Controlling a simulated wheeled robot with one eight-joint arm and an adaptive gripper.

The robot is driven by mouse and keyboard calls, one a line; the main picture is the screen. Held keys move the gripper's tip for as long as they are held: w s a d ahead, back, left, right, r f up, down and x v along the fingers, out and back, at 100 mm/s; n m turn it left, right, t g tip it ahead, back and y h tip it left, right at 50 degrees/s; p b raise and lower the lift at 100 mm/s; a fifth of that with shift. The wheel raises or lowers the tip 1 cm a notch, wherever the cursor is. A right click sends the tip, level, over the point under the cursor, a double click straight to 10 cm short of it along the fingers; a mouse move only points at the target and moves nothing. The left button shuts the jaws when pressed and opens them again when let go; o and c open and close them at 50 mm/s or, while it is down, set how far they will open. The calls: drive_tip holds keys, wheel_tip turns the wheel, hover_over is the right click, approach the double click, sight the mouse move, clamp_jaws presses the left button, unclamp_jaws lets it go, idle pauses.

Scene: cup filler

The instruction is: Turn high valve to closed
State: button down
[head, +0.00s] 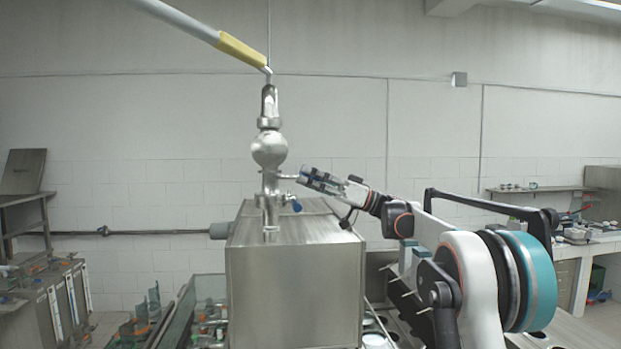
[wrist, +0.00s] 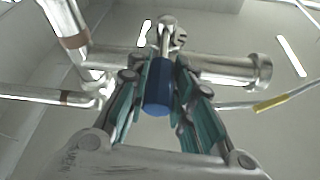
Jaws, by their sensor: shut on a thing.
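The high valve's blue handle (wrist: 158,88) sits between the two fingers of my gripper (wrist: 157,100) in the wrist view, and the fingers are shut on it. A metal stem runs from the handle to the pipework behind it. In the head view my gripper (head: 306,178) reaches in from the right, level with the metal pipe column (head: 269,150), just below its round bulb. The handle is mostly hidden by the fingers there. A second, lower blue valve handle (head: 297,206) shows just below my gripper.
The column stands on a steel box (head: 292,275) below my gripper. A white pipe with a yellow sleeve (head: 242,51) slants away from the column's top to the upper left. Another pipe (wrist: 222,68) crosses close behind the handle in the wrist view. Free air lies right of the column above my arm.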

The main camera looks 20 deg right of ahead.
drive_tip(key=shift+w+r+g, duration=0.15)
drive_tip(key=shift+r+g, duration=0.05)
drive_tip(key=shift+g, duration=0.2)
drive_tip(key=c, duration=1.4)
unclamp_jaws()
drive_tip(key=shift+w, duration=0.1)
drive_tip(key=shift+f+n, duration=0.1)
drive_tip(key=shift+n, duration=0.2)
drive_tip(key=shift+d, duration=0.1)
drive_tip(key=v, duration=1.2)
drive_tip(key=shift+f, duration=0.15)
